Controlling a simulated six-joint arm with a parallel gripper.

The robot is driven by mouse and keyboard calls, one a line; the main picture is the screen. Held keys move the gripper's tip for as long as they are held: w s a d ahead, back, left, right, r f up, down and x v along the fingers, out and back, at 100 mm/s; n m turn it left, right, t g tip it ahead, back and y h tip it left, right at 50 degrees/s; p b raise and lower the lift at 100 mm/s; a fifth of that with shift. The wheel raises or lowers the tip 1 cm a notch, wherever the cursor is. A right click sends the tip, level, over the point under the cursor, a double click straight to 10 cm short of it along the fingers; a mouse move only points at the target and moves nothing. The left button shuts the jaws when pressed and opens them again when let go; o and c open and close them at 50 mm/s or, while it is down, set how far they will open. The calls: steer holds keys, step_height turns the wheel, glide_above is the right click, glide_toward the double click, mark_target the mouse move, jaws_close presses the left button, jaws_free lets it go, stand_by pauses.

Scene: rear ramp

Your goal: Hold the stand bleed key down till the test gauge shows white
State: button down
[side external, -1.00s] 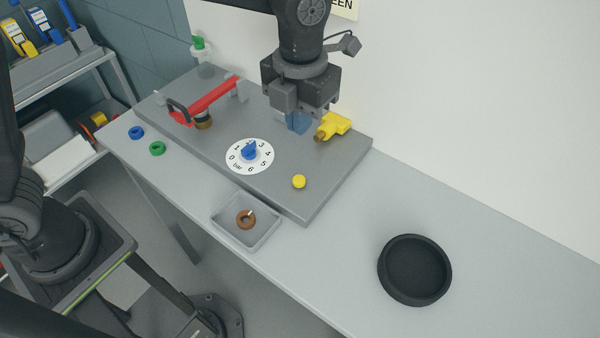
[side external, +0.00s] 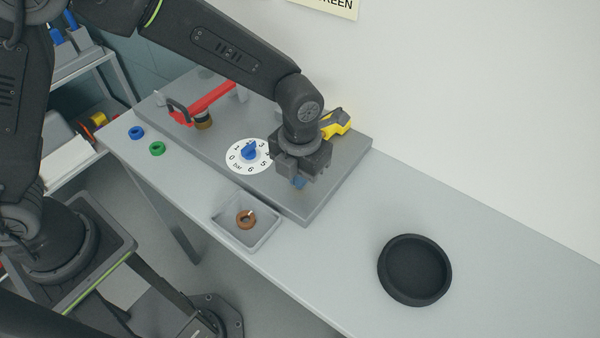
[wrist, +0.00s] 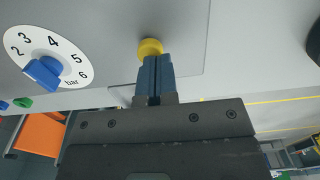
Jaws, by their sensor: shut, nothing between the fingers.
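A round yellow button (wrist: 151,46), which I take as the bleed key, stands on the grey stand plate (side external: 335,185). My gripper (side external: 299,183) is over the button's place and hides it in the side view. In the wrist view the blue fingers (wrist: 154,62) are shut with nothing between them, their tips at the button's near edge. I cannot tell whether they touch it or whether it is pressed down. A white bar dial (side external: 235,164) with a blue knob (side external: 249,151) is left of my gripper; it also shows in the wrist view (wrist: 76,78). No separate test gauge is clearly visible.
A red lever (side external: 210,100) and a yellow fitting (side external: 338,122) are on the plate. A grey tray (side external: 268,232) with a brown ring (side external: 245,219), blue and green rings (side external: 157,148), and a black bowl (side external: 414,270) lie on the bench. Bench right of the plate is mostly clear.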

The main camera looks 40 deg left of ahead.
stand_by(0.3)
steer(key=shift+s+a+f, duration=0.1)
steer(key=shift+s+f, duration=0.05)
steer(key=shift+f, duration=1.15)
stand_by(3.4)
step_height(320, 180, up, 16)
steer(key=shift+w+d+f, duration=0.25)
steer(key=shift+w+d, duration=0.05)
steer(key=shift+w, duration=0.15)
